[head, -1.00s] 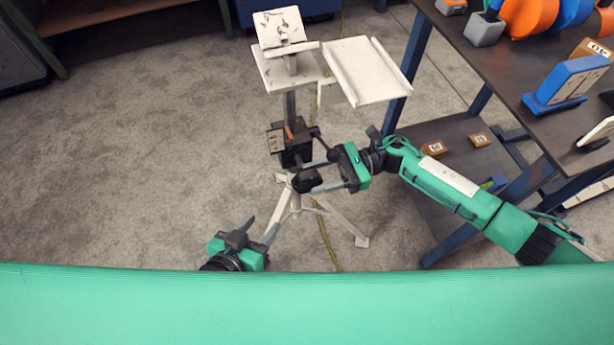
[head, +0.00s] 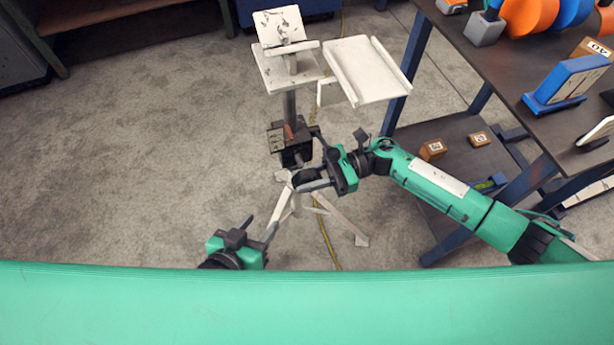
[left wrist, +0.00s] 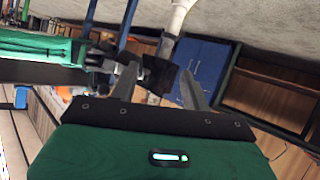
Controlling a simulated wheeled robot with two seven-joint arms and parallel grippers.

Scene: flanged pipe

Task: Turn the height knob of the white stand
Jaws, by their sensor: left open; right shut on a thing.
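The white stand (head: 286,75) stands upright on splayed tripod legs, with a tilted plate on top and a dark clamp block (head: 290,150) on its column. The black height knob (head: 307,179) sticks out at the block's lower front side. My right gripper (head: 312,172) is shut on the knob and partly covers it. My left gripper (head: 259,226) is open and empty, low and to the left of the stand, apart from it. In the left wrist view the stand's dark block (left wrist: 160,76) shows beyond my open left fingers (left wrist: 158,92).
A white tray-like plate (head: 366,70) sits beside the stand's top. A dark workbench (head: 490,60) with blue legs and coloured parts is at the right; small brown boxes (head: 433,149) lie on its lower shelf. The floor at the left is clear.

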